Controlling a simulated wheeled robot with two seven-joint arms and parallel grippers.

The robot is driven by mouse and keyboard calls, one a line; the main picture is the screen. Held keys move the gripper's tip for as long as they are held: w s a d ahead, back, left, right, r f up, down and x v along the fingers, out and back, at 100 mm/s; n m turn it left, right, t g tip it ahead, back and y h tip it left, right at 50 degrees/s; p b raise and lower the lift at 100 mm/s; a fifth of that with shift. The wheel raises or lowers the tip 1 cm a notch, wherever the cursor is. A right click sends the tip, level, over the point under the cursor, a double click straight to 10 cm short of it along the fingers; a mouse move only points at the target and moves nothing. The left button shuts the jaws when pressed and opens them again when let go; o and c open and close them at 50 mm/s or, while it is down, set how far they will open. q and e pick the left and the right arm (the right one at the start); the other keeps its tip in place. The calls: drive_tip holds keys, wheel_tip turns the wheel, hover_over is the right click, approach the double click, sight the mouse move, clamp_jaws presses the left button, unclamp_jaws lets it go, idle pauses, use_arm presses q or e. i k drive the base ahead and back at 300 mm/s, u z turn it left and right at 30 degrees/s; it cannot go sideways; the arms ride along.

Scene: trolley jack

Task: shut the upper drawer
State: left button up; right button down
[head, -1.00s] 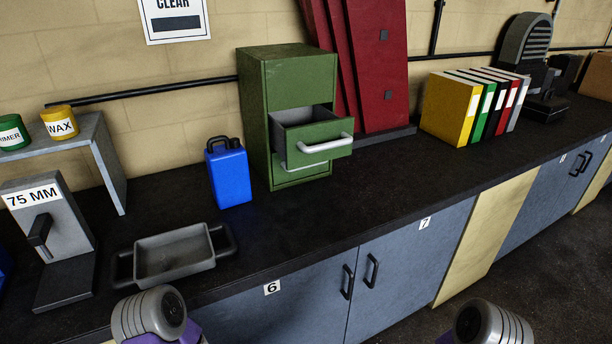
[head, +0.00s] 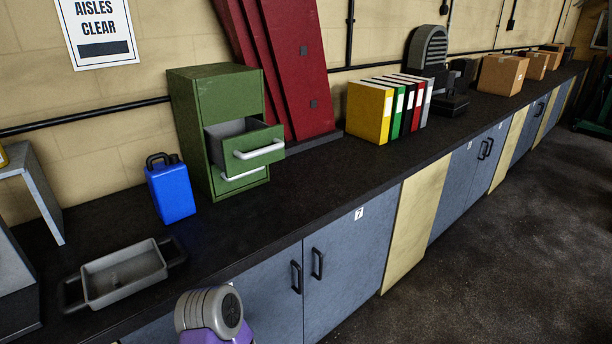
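A green drawer cabinet (head: 192,106) stands on the black worktop, against the wall, left of centre in the head view. Its upper drawer (head: 257,150) is pulled out, with a grey inside showing and a white bar handle on its front. The lower drawer (head: 243,180) below it looks shut, its white handle partly hidden under the upper drawer. One rounded grey and purple part of my arm shows at the bottom edge. Neither gripper is in view.
A blue can (head: 171,192) stands left of the cabinet, and a grey tray (head: 124,277) with black handles lies in front of it. Red panels (head: 291,60) lean behind the cabinet. Binders (head: 370,112) stand to its right. The worktop (head: 290,195) in front of the drawers is clear.

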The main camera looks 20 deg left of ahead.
sight(244, 144)
drive_tip(key=z, duration=0.4)
drive_tip(key=i, duration=0.95)
drive_tip(key=u, duration=1.1)
